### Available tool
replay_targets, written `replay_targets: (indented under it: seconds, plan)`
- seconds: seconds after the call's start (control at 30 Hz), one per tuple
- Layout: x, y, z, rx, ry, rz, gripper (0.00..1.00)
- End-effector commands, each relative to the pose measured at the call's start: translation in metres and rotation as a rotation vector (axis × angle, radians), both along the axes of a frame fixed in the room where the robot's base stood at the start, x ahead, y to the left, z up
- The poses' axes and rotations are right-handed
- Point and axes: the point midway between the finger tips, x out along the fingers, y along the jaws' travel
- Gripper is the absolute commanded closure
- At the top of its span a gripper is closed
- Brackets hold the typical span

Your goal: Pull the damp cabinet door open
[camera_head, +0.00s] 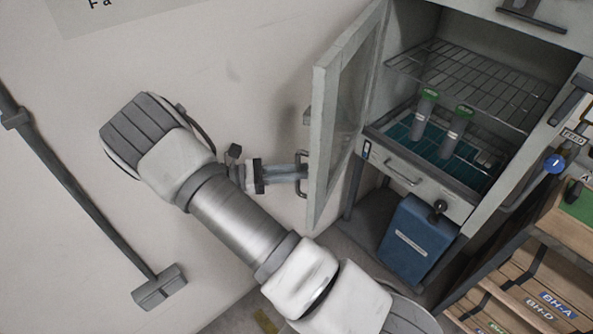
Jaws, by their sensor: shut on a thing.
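The damp cabinet (490,215) stands at the upper right, tilted in the picture. Its framed glass door (323,140) is swung open to the left, and the inside shows. A handle (305,160) is on the door's outer face. My gripper (298,173) is shut on this handle, with my arm reaching across from the lower right. The fingertips are small in the picture, and part of the grip is hard to make out.
Inside are a wire shelf (480,80) and two grey cylinders with green tops (424,115). A drawer (400,178) sits below the compartment. A blue box (418,240) stands under the cabinet. Wooden crates (530,290) are at the lower right.

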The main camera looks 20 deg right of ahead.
Motion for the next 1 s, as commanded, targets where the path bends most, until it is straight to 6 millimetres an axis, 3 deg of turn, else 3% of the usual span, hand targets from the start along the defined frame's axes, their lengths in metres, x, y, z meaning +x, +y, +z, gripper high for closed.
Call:
replay_targets:
  seconds: [0.07,0.1,0.27,0.63,0.87,1.0]
  plan:
    - [0.002,-0.003,0.002,-0.005,-0.004,0.002,1.0]
    - [0.002,-0.003,0.002,-0.005,-0.004,0.002,0.81]
    - [0.002,-0.002,0.002,-0.004,-0.003,0.001,0.53]
    - [0.001,-0.001,0.006,-0.002,-0.003,0.0,0.53]
    - [0.001,-0.002,0.044,0.0,-0.006,-0.001,0.53]
    - [-0.015,-0.023,0.06,-0.003,-0.001,-0.003,0.53]
